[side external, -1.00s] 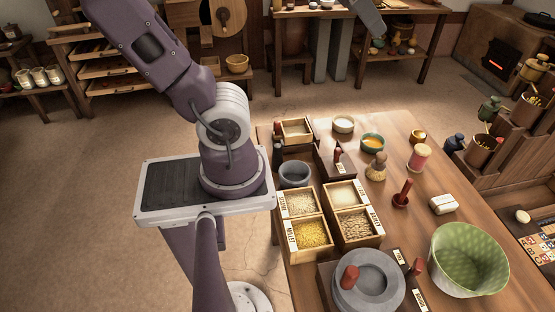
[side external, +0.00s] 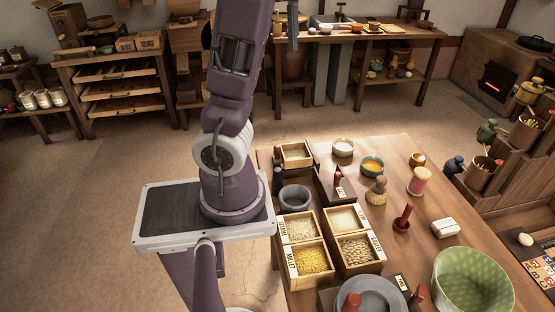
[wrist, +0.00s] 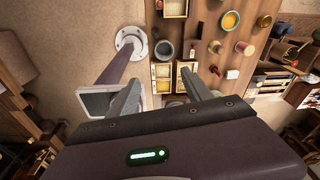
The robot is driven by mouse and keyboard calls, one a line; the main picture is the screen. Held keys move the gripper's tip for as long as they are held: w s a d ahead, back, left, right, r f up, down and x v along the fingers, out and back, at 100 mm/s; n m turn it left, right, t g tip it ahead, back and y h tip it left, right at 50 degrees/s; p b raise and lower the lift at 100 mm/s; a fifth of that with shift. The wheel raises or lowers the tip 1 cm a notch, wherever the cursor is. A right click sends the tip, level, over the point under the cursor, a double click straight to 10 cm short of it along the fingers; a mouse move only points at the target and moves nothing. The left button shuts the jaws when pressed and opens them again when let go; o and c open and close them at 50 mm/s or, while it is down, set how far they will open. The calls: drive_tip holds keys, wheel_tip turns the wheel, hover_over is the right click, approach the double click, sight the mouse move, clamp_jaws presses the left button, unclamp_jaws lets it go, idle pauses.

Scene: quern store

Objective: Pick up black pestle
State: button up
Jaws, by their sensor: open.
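A slim dark upright thing (side external: 277,181) stands at the left edge of the table, beside the grey mortar (side external: 295,197); it may be the black pestle, but it is too small to be sure. The mortar also shows in the wrist view (wrist: 164,48). My gripper (wrist: 160,75) is open and empty, its two grey fingers apart high above the table's left side. In the side view only a grey end part of it shows at the top edge.
Grain boxes (side external: 312,261) stand near the mortar. A red pestle (side external: 404,216), a white block (side external: 445,228), a green bowl (side external: 470,252) and a quern stone (side external: 372,293) are on the table. Its middle right has bare wood.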

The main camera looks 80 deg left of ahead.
hover_over(278, 184)
drive_tip(key=s+a, duration=0.1)
wheel_tip(278, 184, down, 27)
drive_tip(key=f, duration=1)
drive_tip(key=w+f, duration=0.1)
drive_tip(key=f, duration=0.4)
drive_tip(key=shift+f, duration=0.1)
drive_tip(key=shift+w+a, duration=0.1)
drive_tip(key=shift+c, duration=0.5)
clamp_jaws()
